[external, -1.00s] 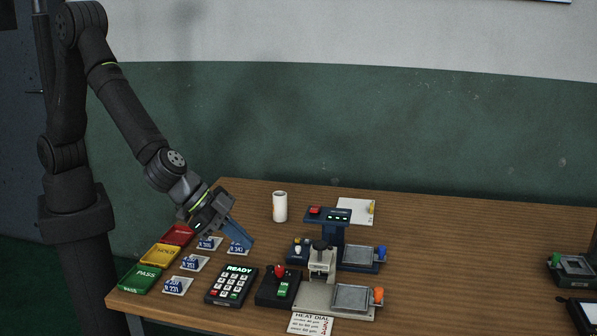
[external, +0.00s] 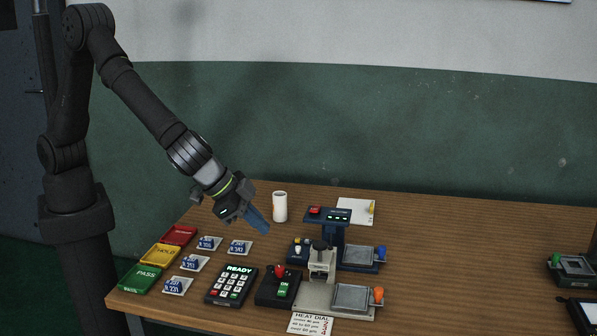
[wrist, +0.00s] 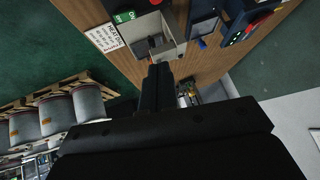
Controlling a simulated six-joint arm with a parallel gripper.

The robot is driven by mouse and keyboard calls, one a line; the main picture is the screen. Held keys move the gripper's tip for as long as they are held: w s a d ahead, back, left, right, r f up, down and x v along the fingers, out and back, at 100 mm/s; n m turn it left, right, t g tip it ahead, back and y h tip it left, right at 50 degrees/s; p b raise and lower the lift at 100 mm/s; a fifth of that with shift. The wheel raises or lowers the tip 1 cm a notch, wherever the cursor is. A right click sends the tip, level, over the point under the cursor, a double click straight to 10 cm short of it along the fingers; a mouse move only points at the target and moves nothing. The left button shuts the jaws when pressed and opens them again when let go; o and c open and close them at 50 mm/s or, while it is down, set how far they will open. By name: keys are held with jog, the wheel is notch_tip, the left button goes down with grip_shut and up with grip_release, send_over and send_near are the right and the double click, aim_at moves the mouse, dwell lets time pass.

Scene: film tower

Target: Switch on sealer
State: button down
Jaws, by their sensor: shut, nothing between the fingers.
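A grey press-like device (external: 321,262) with a black knob, a flat plate (external: 351,297) and an orange knob (external: 378,295) stands at the table's front; I take it for the sealer. On its left is a black box (external: 266,291) with a red knob (external: 280,271) and a green ON label (external: 283,289). The ON label also shows in the wrist view (wrist: 124,17). A navy device (external: 332,230) with a red button (external: 314,210) stands behind. My gripper (external: 260,224) is shut and empty, raised above the table, left of both devices. Its fingers also show in the wrist view (wrist: 159,77).
A keypad (external: 231,286) reading READY, several blue-marked packets (external: 193,263) and PASS, HOLD and red trays (external: 140,278) lie at the left. A white cylinder (external: 280,207) stands behind my gripper. A HEAT DIAL card (external: 311,323) lies in front.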

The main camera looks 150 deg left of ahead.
aim_at(285, 279)
jog(key=shift+w+a+r+m+g+h, duration=0.15)
jog(key=shift+w+r+h, duration=0.2)
jog(key=shift+h, duration=0.35)
jog(key=shift+w+d+r+m+g+h, duration=0.1)
jog(key=shift+w+r+g+h, duration=0.1)
jog(key=shift+w+h, duration=0.35)
jog(key=shift+w+a+r+m+g+h, duration=0.15)
jog(key=shift+w+r+h, duration=0.15)
jog(key=shift+h, duration=0.55)
jog(key=shift+d, duration=0.1)
jog(key=x, duration=0.8)
jog(key=s+x, duration=0.1)
jog(key=x, duration=0.4)
jog(key=shift+d+f, duration=0.15)
jog(key=shift+d, duration=0.1)
jog(key=shift+a+f, duration=0.1)
jog(key=shift+f, duration=0.3)
jog(key=shift+s+f, duration=0.15)
jog(key=shift+f, duration=0.2)
